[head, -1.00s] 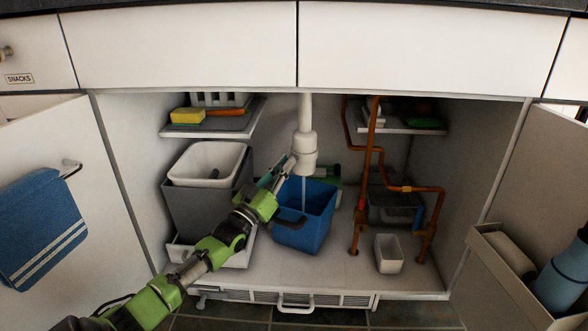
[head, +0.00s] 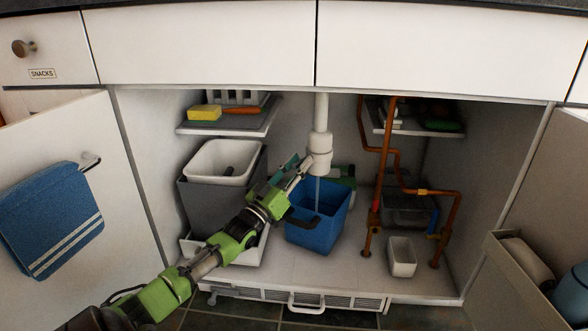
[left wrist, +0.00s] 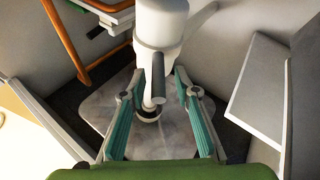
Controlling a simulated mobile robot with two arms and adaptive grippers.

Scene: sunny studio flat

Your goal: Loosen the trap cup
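The white drain trap hangs from a pipe under the cabinet top, and the trap cup (head: 320,161) is its lower end. A thin stream of water falls from it into a blue bucket (head: 326,236). My left gripper (head: 303,164) is at the left side of the cup. In the left wrist view, the two teal-padded fingers (left wrist: 160,80) are spread apart, with nothing clamped between them. The wide white trap body (left wrist: 162,22) lies just beyond the fingertips; contact cannot be told. My right gripper is not in view.
A grey bin with a white liner (head: 216,160) stands left of the bucket. Copper pipes (head: 391,150) run to the right, near a small white container (head: 402,256). Shelves (head: 260,127) hang on both sides. Open doors flank the cabinet, the left with a blue towel (head: 50,220).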

